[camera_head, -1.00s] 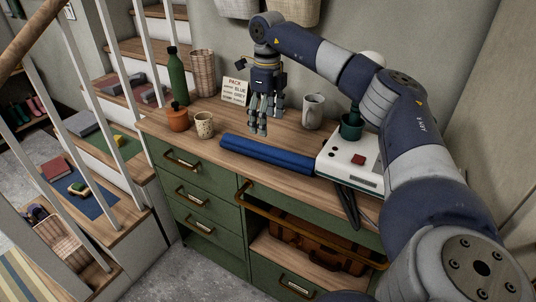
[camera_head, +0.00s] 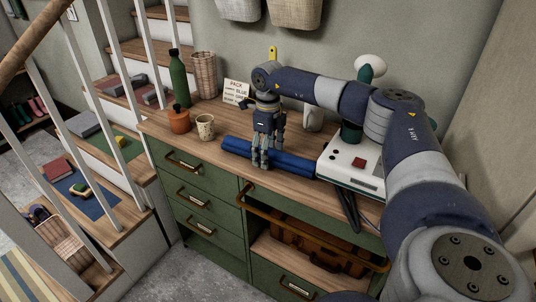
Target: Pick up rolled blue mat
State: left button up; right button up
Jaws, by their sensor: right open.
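The rolled blue mat (camera_head: 297,166) lies along the wooden top of the green cabinet (camera_head: 213,150). It looks like two dark blue rolls side by side, with its right end close to a white device. My right gripper (camera_head: 260,164) points down over the mat's middle-left part. Its fingers are open and hide a piece of the mat. I cannot tell whether the fingers touch it. My left gripper is not in view.
A white device (camera_head: 345,172) stands right of the mat under my right arm. A patterned cup (camera_head: 205,126), an orange pot (camera_head: 179,120), a green bottle (camera_head: 177,78), a wicker vase (camera_head: 205,75) and a small sign (camera_head: 235,91) stand left and behind. A brown rail (camera_head: 300,228) runs along the cabinet front.

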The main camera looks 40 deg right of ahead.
jog(key=c, duration=1.3)
jog(key=shift+o, duration=0.2)
jog(key=shift+r, duration=0.1)
